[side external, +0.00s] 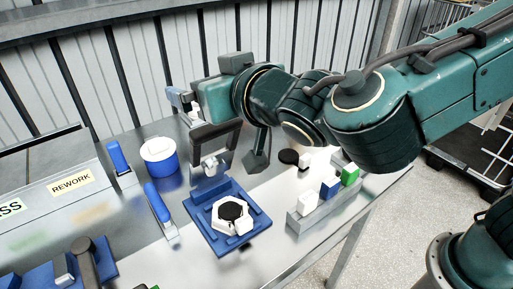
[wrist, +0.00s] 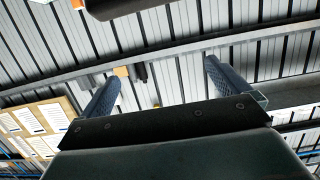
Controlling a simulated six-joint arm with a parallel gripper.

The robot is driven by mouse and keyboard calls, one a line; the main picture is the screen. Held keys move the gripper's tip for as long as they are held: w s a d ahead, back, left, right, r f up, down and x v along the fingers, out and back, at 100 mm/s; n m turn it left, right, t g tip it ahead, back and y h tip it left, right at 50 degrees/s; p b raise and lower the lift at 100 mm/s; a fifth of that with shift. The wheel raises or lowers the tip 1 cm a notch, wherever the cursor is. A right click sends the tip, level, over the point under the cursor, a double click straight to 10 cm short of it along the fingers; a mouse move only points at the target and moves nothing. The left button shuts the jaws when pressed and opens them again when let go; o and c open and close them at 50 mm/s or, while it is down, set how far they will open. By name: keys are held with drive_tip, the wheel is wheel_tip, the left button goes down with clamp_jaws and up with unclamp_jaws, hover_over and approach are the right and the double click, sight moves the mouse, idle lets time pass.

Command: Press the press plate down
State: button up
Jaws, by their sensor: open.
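A blue square fixture (side external: 258,218) stands on the metal bench, holding a white hexagonal part (side external: 219,224) with a black disc (side external: 231,211) on top. A dark, upright frame (side external: 203,132) with a pale fitting stands just behind it; it may carry the press plate, but I cannot tell which piece is the plate. My gripper (side external: 180,98) is above and behind the frame, pointing left, and appears apart from it. In the wrist view, its two blue fingers (wrist: 160,72) are spread with nothing between them. The fixture is not in the wrist view.
A blue-and-white round container (side external: 162,166) and a blue-handled tool (side external: 158,203) stand left of the fixture. A grey rack (side external: 309,219) with white, blue and green blocks is at right. The REWORK bin (side external: 72,184) is at far left. Bare bench lies between fixture and rack.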

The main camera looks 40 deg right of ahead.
wheel_tip(320, 180, up, 12)
drive_tip(key=shift+r, duration=0.15)
idle(0.3)
drive_tip(key=c, duration=0.6)
drive_tip(key=shift+w+f+g, duration=0.1)
drive_tip(key=shift+f+g, duration=0.3)
drive_tip(key=shift+f, duration=0.25)
drive_tip(key=c, duration=0.8)
wheel_tip(320, 180, down, 2)
drive_tip(key=shift+w+f+g, duration=0.1)
drive_tip(key=shift+g, duration=0.7)
drive_tip(key=c, duration=0.7)
drive_tip(key=f+g, duration=0.2)
drive_tip(key=s+f+g, duration=0.1)
drive_tip(key=f, duration=0.1)
drive_tip(key=shift+g, duration=0.4)
clamp_jaws()
drive_tip(key=shift+s+f+g, duration=0.25)
drive_tip(key=shift+f+g, duration=0.1)
drive_tip(key=shift+g, duration=0.15)
